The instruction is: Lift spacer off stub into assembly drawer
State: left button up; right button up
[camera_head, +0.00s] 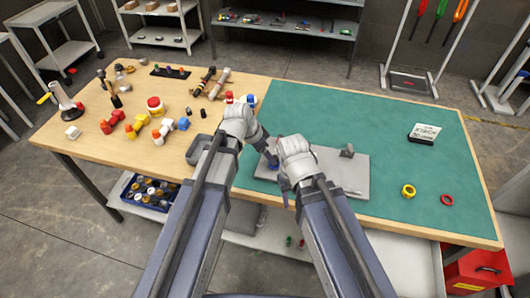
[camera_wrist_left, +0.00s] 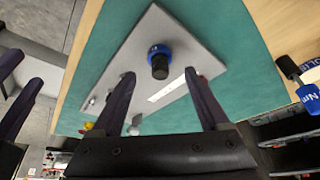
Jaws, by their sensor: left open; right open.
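A blue ring-shaped spacer sits around a dark upright stub (camera_wrist_left: 160,68) on a grey plate (camera_head: 328,172); the spacer (camera_wrist_left: 158,50) shows clearly in the left wrist view. In the head view my grippers largely hide it. My left gripper (camera_wrist_left: 164,82) is open and empty, its fingertips apart on either side below the stub in the wrist picture. My right gripper (camera_head: 281,180) is open, over the plate's left part; nothing shows held in it. A light drawer-like surface (camera_head: 265,237) lies below the table's front edge; I cannot tell if it is the assembly drawer.
A grey block (camera_head: 347,151) stands on the plate's right part. A yellow ring (camera_head: 408,190), red ring (camera_head: 447,200) and labelled box (camera_head: 424,133) lie on the green mat (camera_head: 330,112). Small parts and tools crowd the table's left side. The mat's back is clear.

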pick_arm(q)
jog(key=b+x, duration=0.5)
jog(key=x, duration=0.1)
jog(key=shift+d+f, duration=0.1)
jog(key=shift+f, duration=0.15)
grip_shut()
dwell(0.4)
jog(key=shift+r, duration=0.15)
jog(key=shift+r+p, duration=3.1)
jog(key=shift+r, duration=0.05)
